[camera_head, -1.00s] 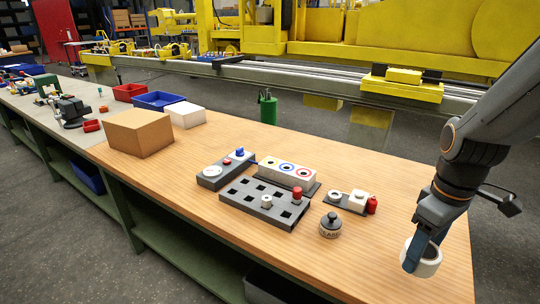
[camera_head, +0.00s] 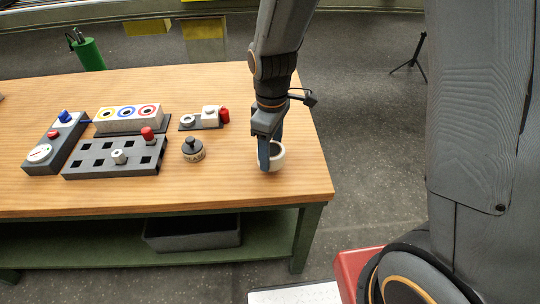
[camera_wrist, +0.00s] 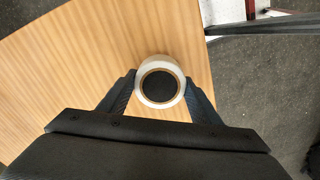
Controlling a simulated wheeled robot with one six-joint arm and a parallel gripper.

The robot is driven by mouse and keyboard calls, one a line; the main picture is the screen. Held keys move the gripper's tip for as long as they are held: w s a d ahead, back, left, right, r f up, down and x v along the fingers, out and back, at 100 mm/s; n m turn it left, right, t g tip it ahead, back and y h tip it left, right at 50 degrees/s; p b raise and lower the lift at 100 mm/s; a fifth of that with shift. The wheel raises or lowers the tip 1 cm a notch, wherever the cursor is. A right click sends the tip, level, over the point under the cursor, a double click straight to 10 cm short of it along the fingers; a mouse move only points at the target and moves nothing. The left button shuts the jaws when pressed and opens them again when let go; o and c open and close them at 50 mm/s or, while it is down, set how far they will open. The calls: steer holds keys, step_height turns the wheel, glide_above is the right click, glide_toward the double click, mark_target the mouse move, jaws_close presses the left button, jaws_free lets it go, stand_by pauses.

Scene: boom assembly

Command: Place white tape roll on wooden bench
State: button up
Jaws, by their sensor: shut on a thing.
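The white tape roll (camera_head: 281,157) is held between the two fingers of my gripper (camera_head: 270,154), near the right end of the wooden bench (camera_head: 225,182). In the wrist view, the roll (camera_wrist: 160,62) sits between the fingertips of my gripper (camera_wrist: 160,84), with its round hole facing the camera and looking dark inside. The bench top (camera_wrist: 80,60) lies under it, and the bench's right edge is close by. The roll is at or just above the wood; I cannot tell whether it touches.
A dark round-knobbed weight (camera_head: 193,150) stands left of the roll. A small plate with parts (camera_head: 201,121), a grey holed block (camera_head: 115,157) and a white block with coloured rings (camera_head: 128,119) stand further left. Bare wood lies in front. A grey bin (camera_head: 192,233) sits on the lower shelf.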

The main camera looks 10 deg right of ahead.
mark_target(271, 158)
steer(key=shift+f, duration=1.4)
steer(key=shift+f, duration=0.1)
steer(key=o, duration=1.2)
steer(key=shift+c, duration=0.2)
step_height(271, 158, up, 12)
steer(key=shift+f+b, duration=0.1)
steer(key=shift+b, duration=0.35)
steer(key=s+d+f+m, duration=0.1)
steer(key=s+d+m, duration=0.3)
steer(key=d+m, duration=0.2)
steer(key=s+d+f+m+t, duration=0.1)
steer(key=s+d+f+m, duration=0.1)
steer(key=s+d+m, duration=0.2)
steer(key=d+m, duration=0.2)
steer(key=d, duration=0.1)
